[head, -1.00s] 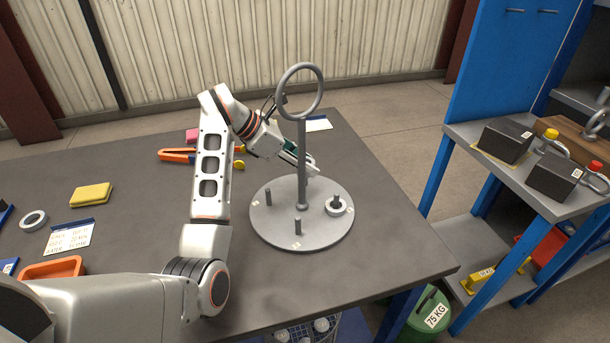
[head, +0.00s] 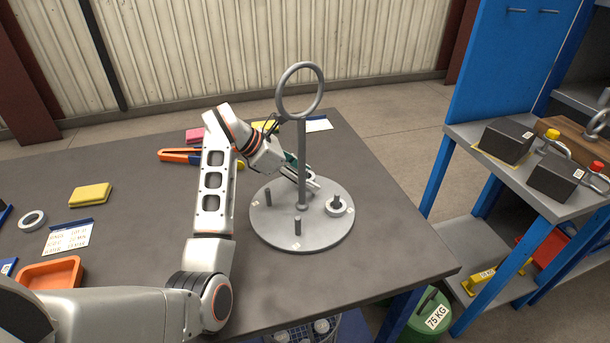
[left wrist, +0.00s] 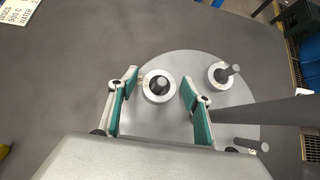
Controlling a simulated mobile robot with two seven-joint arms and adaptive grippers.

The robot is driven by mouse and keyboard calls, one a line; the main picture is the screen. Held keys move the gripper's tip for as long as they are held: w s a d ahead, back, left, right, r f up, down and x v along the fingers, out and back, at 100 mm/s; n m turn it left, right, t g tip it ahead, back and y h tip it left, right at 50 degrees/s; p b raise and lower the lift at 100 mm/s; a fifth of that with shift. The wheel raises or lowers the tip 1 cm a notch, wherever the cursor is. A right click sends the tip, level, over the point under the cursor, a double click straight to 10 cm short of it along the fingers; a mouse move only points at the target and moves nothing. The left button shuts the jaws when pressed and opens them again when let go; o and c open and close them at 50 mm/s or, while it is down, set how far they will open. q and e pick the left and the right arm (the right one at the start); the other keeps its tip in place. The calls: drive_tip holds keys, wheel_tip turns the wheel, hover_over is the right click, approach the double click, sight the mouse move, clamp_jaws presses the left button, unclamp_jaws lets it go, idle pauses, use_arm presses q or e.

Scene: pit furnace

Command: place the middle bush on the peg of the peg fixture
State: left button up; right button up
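The peg fixture is a round grey plate (head: 318,238) with upright pegs and a central post topped by a ring. My left gripper (left wrist: 159,92) is open over the plate's far side, partly behind the post in the head view (head: 312,182). Its green-padded fingers stand either side of a pale bush (left wrist: 149,94) around a peg, with gaps on both sides. This bush is hidden in the head view. Another bush (head: 338,209) sits around the right peg; it also shows in the left wrist view (left wrist: 213,80). The two near pegs (head: 268,197) (head: 298,227) are bare. My right gripper is out of view.
A pale ring (head: 34,219), a yellow block (head: 90,195), a label card (head: 68,238) and an orange tray (head: 50,272) lie at the table's left. The post stands close beside the gripper.

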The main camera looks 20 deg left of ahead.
use_arm(q)
drive_tip(key=shift+r, duration=0.1)
drive_tip(key=shift+a+r, duration=0.15)
drive_tip(key=shift+r, duration=0.05)
drive_tip(key=p+v, duration=0.1)
drive_tip(key=v, duration=1)
drive_tip(key=shift+s+r, duration=0.2)
drive_tip(key=shift+s, duration=0.05)
drive_tip(key=shift+a, duration=0.15)
